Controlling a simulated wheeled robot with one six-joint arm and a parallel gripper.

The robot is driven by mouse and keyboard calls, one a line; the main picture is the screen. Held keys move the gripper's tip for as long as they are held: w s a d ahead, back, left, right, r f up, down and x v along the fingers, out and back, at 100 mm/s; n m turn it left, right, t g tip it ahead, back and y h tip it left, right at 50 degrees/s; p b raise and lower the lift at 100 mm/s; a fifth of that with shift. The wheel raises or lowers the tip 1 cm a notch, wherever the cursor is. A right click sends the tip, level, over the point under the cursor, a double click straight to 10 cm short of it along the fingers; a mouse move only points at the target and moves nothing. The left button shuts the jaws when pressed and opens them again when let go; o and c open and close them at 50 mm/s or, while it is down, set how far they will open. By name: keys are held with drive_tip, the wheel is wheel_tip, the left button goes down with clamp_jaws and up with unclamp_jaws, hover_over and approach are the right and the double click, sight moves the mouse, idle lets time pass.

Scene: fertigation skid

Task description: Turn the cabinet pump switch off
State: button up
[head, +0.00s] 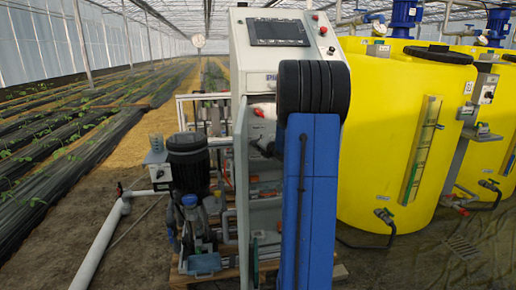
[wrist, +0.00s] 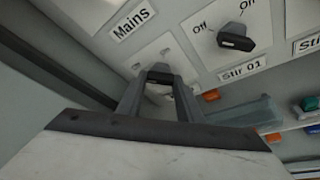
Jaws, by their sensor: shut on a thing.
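The cabinet (head: 285,18) stands in the middle of the head view, with my arm in front of it. In the wrist view, its switch panel (wrist: 185,40) fills the upper part. My gripper (wrist: 158,88) is shut on a black rotary knob (wrist: 160,76) below the "Mains" label (wrist: 133,18). One finger is on each side of the knob. The knob's own label and most of its plate are hidden by the gripper, so I cannot read its name or setting. In the head view my gripper is hidden behind my arm.
A second black knob (wrist: 236,38), marked "Stir 01", is close to the right. Orange and green parts (wrist: 303,106) sit below right inside the cabinet. In the head view, yellow tanks (head: 400,130) stand right and a pump (head: 188,165) stands left.

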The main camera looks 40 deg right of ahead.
drive_tip(key=shift+f, duration=0.1)
drive_tip(key=o, duration=1.1)
drive_tip(key=shift+s, duration=0.1)
drive_tip(key=v, duration=1.7)
drive_tip(key=shift+s+a, duration=0.1)
drive_tip(key=shift+a, duration=0.05)
